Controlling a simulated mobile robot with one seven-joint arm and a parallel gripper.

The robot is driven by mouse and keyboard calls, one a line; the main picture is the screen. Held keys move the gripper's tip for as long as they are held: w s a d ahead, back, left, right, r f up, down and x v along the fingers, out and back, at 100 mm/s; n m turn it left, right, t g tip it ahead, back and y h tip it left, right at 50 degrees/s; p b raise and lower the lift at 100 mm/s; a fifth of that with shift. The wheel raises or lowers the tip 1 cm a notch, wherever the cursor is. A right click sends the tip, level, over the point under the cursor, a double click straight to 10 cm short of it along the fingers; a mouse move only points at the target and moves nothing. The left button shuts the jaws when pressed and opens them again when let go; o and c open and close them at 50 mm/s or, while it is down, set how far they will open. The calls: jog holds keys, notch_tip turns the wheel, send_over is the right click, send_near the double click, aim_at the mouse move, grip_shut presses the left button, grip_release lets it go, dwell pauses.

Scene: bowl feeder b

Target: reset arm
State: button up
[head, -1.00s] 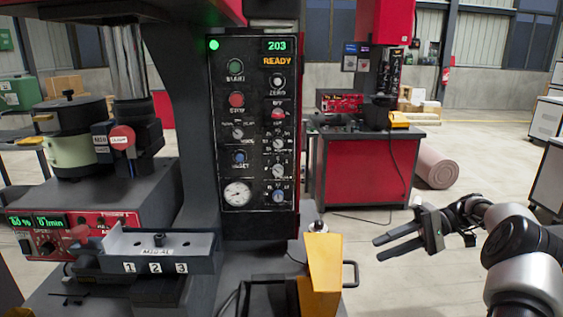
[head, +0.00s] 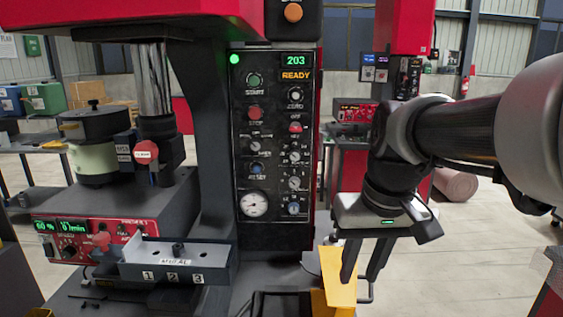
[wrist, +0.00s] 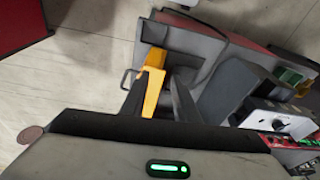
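My arm reaches in from the right in the head view. My gripper (head: 362,277) points down in front of the right side of the control panel (head: 272,140). Its two dark fingers are apart with nothing between them, so it is open and empty. The fingers appear over or in front of a yellow chute-like part (head: 338,290); I cannot tell the gap between them. In the wrist view my gripper (wrist: 158,90) also shows spread fingers, with the yellow part (wrist: 153,88) seen between and beyond them.
A grey tray marked 1, 2, 3 (head: 200,262) sits at the machine's front left. A red feeder control box (head: 100,238) is behind it. A red workbench (head: 350,165) stands at the back. Open floor (head: 470,265) lies to the right.

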jog(key=s+d+f+m+t+b, duration=0.1)
jog(key=s+f+t+b, duration=0.2)
jog(key=s, duration=0.7)
notch_tip(320, 180, up, 14)
jog(key=p, duration=1.5)
jog(key=shift+w+h, duration=0.25)
jog(key=shift+h, duration=0.15)
jog(key=shift+f, duration=0.1)
